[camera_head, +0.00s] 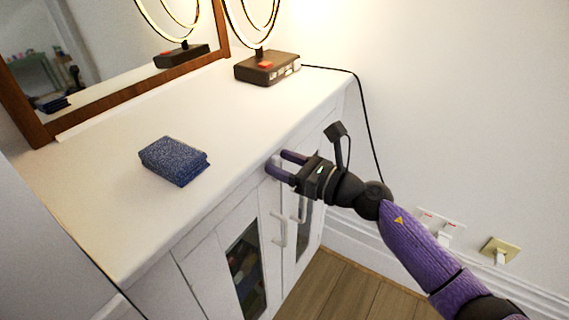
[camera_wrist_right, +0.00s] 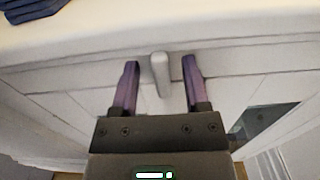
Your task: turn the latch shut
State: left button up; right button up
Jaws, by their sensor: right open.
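The latch (camera_wrist_right: 161,76) is a small pale bar on the front of the white cabinet (camera_head: 112,212), just below its top edge. In the right wrist view it points nearly straight down the picture, slightly tilted, across the seam above the doors. My right gripper (camera_head: 281,163) is open at the cabinet's front edge. In the wrist view its two purple fingers stand one on each side of the latch, with a gap on both sides. The latch is hidden behind the gripper in the head view. My left gripper is not in view.
A wood-framed mirror (camera_head: 110,85) leans behind. Door handles (camera_head: 281,229) stick out below the gripper.

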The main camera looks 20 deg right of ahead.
grip_shut()
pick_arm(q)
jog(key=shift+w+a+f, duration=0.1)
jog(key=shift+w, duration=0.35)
